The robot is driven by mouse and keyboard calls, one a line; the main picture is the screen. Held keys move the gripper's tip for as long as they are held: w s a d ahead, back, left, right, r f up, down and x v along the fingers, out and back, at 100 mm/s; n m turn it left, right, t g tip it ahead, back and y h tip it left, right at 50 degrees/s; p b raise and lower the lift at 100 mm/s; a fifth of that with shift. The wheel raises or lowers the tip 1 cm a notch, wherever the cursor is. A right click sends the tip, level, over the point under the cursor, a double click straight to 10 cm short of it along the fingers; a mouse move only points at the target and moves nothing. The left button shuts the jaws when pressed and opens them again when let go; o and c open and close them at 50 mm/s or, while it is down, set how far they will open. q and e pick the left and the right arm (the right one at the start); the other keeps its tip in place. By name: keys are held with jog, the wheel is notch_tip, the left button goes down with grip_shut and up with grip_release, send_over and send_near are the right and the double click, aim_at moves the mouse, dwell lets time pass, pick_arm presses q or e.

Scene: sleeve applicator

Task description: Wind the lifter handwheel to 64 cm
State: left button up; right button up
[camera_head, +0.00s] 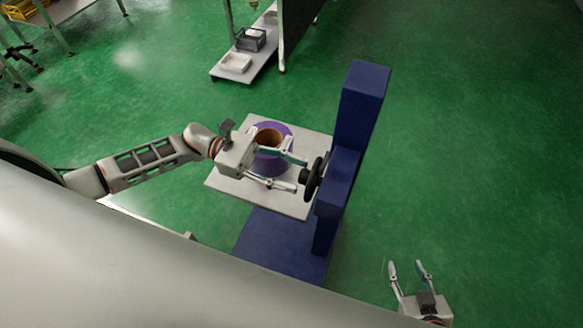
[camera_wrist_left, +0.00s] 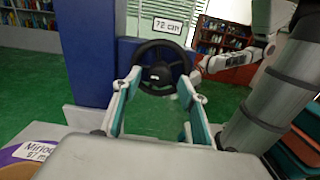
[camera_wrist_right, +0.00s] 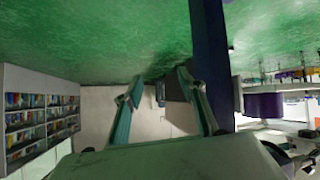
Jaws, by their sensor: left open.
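The black handwheel (camera_head: 313,179) is on the left side of the blue lifter column (camera_head: 363,92). In the left wrist view the handwheel (camera_wrist_left: 162,67) faces me, under a white readout (camera_wrist_left: 168,26) that reads 72 cm. My left gripper (camera_head: 300,174) is open, its fingers pointing at the wheel. Its fingertips are close to the rim, and I cannot tell whether they touch it. The lifter's pale platform (camera_head: 228,187) carries a purple roll (camera_head: 271,130) with a brown core, partly hidden by my left gripper. My right gripper (camera_head: 406,263) is open and empty, low at the right, apart from the lifter.
The lifter's blue base (camera_head: 280,245) lies on the green floor under the platform. A trolley (camera_head: 245,62) with a grey crate and a white tray stands at the back. A table with a yellow crate (camera_head: 20,8) is at the far left. The floor to the right is clear.

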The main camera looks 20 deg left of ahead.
jog(key=shift+s+d+f, duration=0.1)
jog(key=shift+d+f, duration=0.1)
jog(key=shift+f, duration=0.05)
